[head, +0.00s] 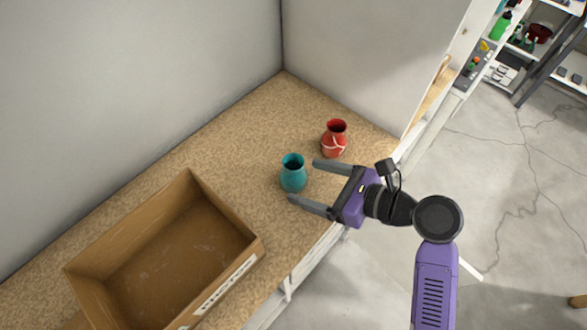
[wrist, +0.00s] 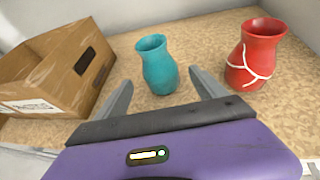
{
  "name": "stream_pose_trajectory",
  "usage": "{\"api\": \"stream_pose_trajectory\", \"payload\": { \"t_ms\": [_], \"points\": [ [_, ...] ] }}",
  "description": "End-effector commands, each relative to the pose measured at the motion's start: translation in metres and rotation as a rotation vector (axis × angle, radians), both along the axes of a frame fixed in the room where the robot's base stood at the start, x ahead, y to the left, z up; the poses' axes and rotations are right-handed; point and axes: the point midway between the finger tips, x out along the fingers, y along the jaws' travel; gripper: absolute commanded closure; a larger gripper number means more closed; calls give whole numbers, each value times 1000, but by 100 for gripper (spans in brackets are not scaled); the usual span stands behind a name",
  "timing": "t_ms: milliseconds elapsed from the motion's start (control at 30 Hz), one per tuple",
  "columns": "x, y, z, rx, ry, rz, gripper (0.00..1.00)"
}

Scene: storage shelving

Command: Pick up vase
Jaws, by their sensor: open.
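A teal vase (head: 293,174) stands upright on the speckled shelf top, and it also shows in the wrist view (wrist: 158,68). A red vase (head: 334,140) with white lines stands upright behind and to its right, also in the wrist view (wrist: 254,56). My gripper (head: 303,180) is open and empty in the head view, its fingers pointing left toward the teal vase. In the wrist view my gripper (wrist: 158,88) has the teal vase between and just beyond its fingertips; I cannot tell if they touch it. The red vase is outside the right finger.
An open cardboard box (head: 215,222) sits on the speckled shelf top (head: 228,135) to the left. Grey walls close off the back. Shelves with several items (head: 500,60) stand far right. Shelf top between box and vases is clear.

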Motion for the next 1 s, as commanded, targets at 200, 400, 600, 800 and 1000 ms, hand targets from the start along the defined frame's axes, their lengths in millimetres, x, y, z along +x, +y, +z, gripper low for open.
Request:
{"api": "stream_pose_trajectory", "payload": {
  "t_ms": [200, 400, 600, 800, 1000],
  "points": [
    [14, 24, -14, 0, 0, 2, 19],
    [21, 38, -21, 0, -1, 0, 19],
    [22, 38, -21, 0, -2, 0, 19],
    [22, 38, -21, 0, -2, 0, 53],
    [21, 38, -21, 0, -2, -1, 92]
  ]
}}
